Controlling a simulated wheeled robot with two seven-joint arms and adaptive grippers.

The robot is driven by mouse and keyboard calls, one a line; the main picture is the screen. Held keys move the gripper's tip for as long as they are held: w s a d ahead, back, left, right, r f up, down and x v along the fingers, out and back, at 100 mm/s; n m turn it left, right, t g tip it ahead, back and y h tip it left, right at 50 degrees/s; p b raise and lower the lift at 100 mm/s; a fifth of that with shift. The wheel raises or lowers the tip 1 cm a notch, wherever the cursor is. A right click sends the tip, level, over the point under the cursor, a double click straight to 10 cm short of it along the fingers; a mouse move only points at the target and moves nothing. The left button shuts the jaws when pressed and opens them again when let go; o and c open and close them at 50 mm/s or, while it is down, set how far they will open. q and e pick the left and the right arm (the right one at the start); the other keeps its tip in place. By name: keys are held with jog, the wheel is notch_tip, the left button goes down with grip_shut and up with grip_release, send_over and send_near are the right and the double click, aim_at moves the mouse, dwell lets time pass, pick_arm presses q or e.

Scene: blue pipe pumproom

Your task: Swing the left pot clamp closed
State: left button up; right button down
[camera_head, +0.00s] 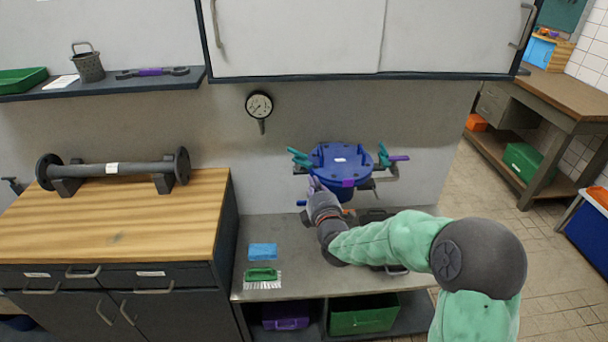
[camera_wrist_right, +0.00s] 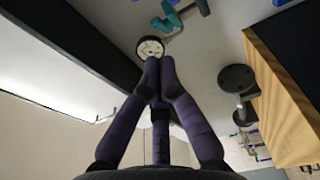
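The pot (camera_head: 345,182) has a round blue lid (camera_head: 343,158) and stands at the back of the grey counter. The left pot clamp (camera_head: 300,157) is a teal piece at the lid's left edge, pointing out to the left. Teal clamp parts (camera_wrist_right: 170,16) also show at the top of the right wrist view. The right clamp (camera_head: 384,155) is teal beside a purple handle. My right gripper (camera_head: 314,184) is just below the left clamp, in front of the pot. In the wrist view its purple fingertips (camera_wrist_right: 159,68) are together, with nothing visible between them. My left gripper is out of view.
A gauge (camera_head: 259,105) hangs on the wall left of the pot; it also shows behind my fingertips (camera_wrist_right: 150,46). A wall cabinet (camera_head: 300,38) overhangs the counter. A blue sponge (camera_head: 262,251) and green brush (camera_head: 262,275) lie at the counter's left (camera_head: 300,240).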

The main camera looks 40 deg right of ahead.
aim_at(309, 166)
jog(key=a+m+g+h+p, duration=0.1)
jog(key=a+h+p, duration=0.1)
jog(key=a+p, duration=0.55)
jog(key=b+x, duration=0.1)
jog(key=x, duration=0.3)
jog(key=s+d+b+x, duration=0.1)
jog(key=x, duration=0.3)
jog(key=d+b+x, duration=0.1)
jog(key=x, duration=0.3)
jog(key=shift+w+d, duration=0.1)
jog(key=shift+d, duration=0.3)
jog(key=shift+w+d+r, duration=0.1)
jog(key=shift+w+d, duration=0.05)
jog(key=shift+d, duration=0.2)
jog(key=shift+s+d, duration=0.25)
jog(key=shift+d, duration=0.35)
dwell(0.4)
jog(key=shift+d, duration=0.25)
jog(key=shift+s+d, duration=0.1)
jog(key=shift+d, duration=0.55)
dwell(0.3)
